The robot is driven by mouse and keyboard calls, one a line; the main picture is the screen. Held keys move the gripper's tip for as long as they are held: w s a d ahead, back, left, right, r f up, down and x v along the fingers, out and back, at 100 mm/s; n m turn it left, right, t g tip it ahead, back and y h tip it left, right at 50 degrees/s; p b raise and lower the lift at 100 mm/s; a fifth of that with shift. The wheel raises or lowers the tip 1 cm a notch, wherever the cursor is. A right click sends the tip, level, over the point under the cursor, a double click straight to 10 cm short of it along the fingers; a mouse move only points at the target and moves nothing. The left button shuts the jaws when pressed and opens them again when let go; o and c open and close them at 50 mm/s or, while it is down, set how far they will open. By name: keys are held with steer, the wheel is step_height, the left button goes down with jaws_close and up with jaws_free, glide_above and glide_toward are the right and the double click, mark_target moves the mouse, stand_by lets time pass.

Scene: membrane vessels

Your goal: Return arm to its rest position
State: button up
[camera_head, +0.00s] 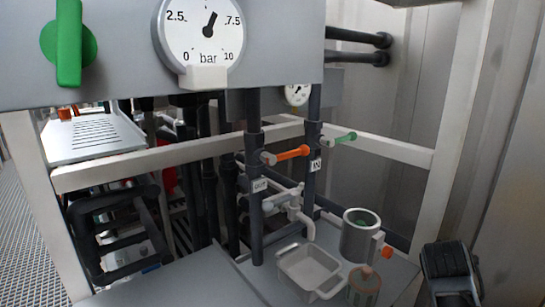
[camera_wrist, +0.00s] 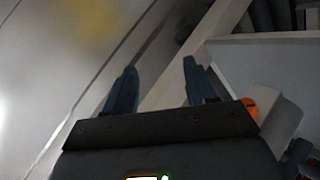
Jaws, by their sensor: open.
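My gripper (camera_wrist: 160,78) shows in the wrist view with its two dark blue fingers spread apart. Nothing is between the fingers. Pale panels and a light frame bar lie beyond them, out of focus. In the head view a dark part of my arm (camera_head: 450,272) shows at the lower right, beside the frame and apart from the vessels. The fingers cannot be made out in that view.
A grey tray (camera_head: 309,268), a metal cup (camera_head: 359,240) and a small jar (camera_head: 363,287) stand on the shelf below the valves. An orange-handled valve (camera_head: 290,154) and a green-handled valve (camera_head: 344,138) sit on pipes. A white frame post (camera_head: 457,110) stands at right.

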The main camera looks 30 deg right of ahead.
steer(key=s+a+f+n+t+y, duration=0.3)
steer(key=s+a+t, duration=0.2)
steer(key=a, duration=0.7)
steer(key=s+a+f+n+t+y, duration=0.2)
steer(key=s+a+n+t, duration=0.25)
steer(key=a, duration=0.75)
steer(key=s+a+r+m+t+y, duration=0.1)
steer(key=s+a+r+y, duration=0.1)
steer(key=s+a+r, duration=0.2)
steer(key=s+a+r+m+t+y, duration=0.1)
steer(key=s+a+r, duration=0.4)
steer(key=s+a, duration=0.5)
steer(key=a+m+y, duration=0.1)
steer(key=a+y, duration=0.1)
steer(key=a, duration=0.1)
steer(key=shift+s+r+t+y, duration=0.15)
steer(key=shift+r+t+y, duration=0.05)
steer(key=shift+t+y, duration=0.15)
